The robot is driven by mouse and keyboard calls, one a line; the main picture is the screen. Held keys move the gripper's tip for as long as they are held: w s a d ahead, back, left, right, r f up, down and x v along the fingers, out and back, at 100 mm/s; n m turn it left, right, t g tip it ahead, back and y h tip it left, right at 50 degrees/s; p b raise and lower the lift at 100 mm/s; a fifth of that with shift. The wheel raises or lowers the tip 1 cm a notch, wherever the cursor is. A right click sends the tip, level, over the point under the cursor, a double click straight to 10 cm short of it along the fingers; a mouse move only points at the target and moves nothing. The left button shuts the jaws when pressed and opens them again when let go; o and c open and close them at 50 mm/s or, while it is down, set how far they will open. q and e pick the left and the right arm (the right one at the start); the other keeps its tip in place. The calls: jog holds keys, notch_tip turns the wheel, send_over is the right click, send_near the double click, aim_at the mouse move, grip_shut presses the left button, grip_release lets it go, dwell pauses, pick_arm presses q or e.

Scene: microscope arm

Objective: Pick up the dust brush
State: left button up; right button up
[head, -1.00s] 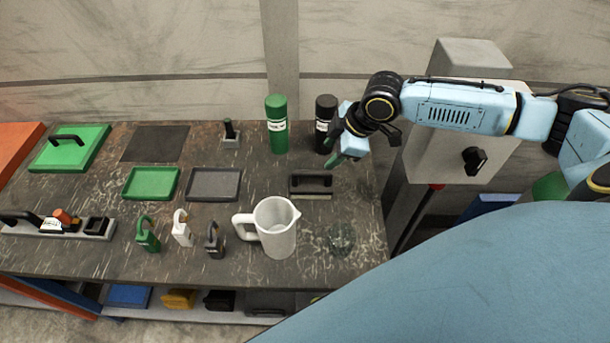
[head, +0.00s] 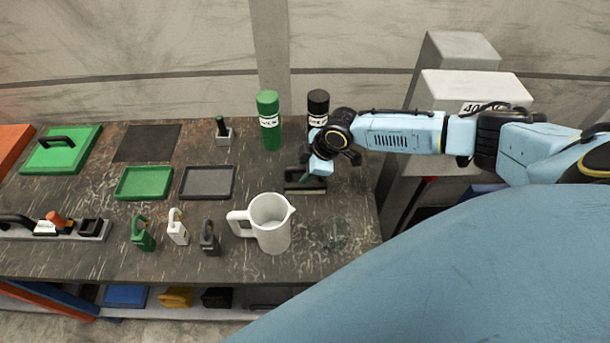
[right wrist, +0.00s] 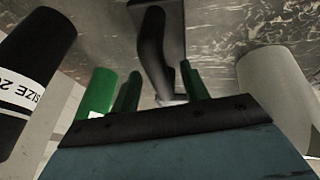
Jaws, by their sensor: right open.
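The dust brush (head: 310,187), dark and low with a black handle along its top, lies on the bench behind the white pitcher. My right gripper (head: 307,174) is directly above it and hides part of it. In the right wrist view, the black handle (right wrist: 154,48) appears between the two green fingers of my right gripper (right wrist: 162,82), which are apart. I cannot tell whether the fingertips are beside the handle or still above it. My left gripper is not in view.
A black bottle (head: 317,107) and a green bottle (head: 269,120) stand just behind the brush. The white pitcher (head: 271,230) stands in front. Green (head: 144,197) and grey (head: 184,194) trays lie to the left. Padlocks stand near the front. Bare bench lies right of the brush.

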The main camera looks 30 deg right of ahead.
jog(key=shift+w+f, duration=0.1)
jog(key=shift+f, duration=0.25)
jog(key=shift+c, duration=0.2)
grip_shut()
jog(key=shift+r, duration=0.15)
notch_tip(320, 180, up, 10)
jog(key=shift+f, duration=0.1)
dwell(0.3)
